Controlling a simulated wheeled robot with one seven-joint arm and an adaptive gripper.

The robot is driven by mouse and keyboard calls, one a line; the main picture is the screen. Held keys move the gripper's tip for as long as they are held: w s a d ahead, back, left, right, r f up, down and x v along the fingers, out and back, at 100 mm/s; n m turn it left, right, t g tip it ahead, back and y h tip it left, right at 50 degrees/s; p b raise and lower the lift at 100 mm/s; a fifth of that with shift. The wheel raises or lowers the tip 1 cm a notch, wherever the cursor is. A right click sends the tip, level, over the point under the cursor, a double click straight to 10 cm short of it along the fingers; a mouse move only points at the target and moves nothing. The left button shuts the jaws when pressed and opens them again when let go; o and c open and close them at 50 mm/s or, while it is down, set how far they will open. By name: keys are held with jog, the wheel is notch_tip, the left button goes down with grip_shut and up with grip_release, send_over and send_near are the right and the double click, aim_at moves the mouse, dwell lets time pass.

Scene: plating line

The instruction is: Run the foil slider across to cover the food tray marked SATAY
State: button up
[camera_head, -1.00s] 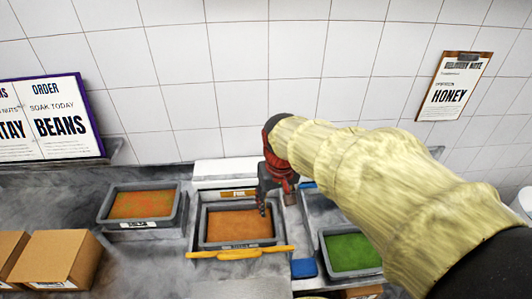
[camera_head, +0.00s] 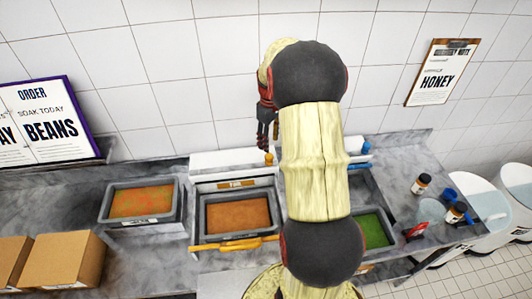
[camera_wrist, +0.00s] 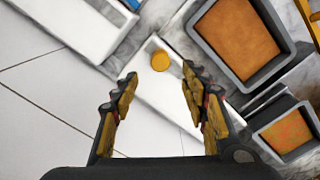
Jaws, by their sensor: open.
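A round yellow knob (camera_head: 269,158) stands on a white panel (camera_head: 220,160) behind the middle tray; it may belong to the foil slider, but I cannot tell. My gripper (camera_head: 263,140) points down, open and empty, above the panel near the knob. In the wrist view the knob (camera_wrist: 160,61) shows between and beyond the open fingertips (camera_wrist: 158,82), apart from them. The middle tray (camera_head: 204,232) holds uncovered orange-brown food. The left tray (camera_head: 108,217) holds orange food with green flecks. The right tray's green food (camera_head: 374,229) is partly hidden by my arm. I cannot read SATAY on any tray.
A yellow bar (camera_head: 232,244) lies along the front of the middle tray. Cardboard boxes (camera_head: 62,260) stand at front left. Bottles (camera_head: 421,184) and white bins (camera_head: 480,205) are at right. The tiled wall (camera_head: 190,80) rises behind the counter.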

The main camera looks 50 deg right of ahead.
aim_at(269, 156)
jog(key=shift+w+f, duration=0.1)
jog(key=shift+f, duration=3.8)
jog(key=shift+c, duration=1.4)
grip_shut()
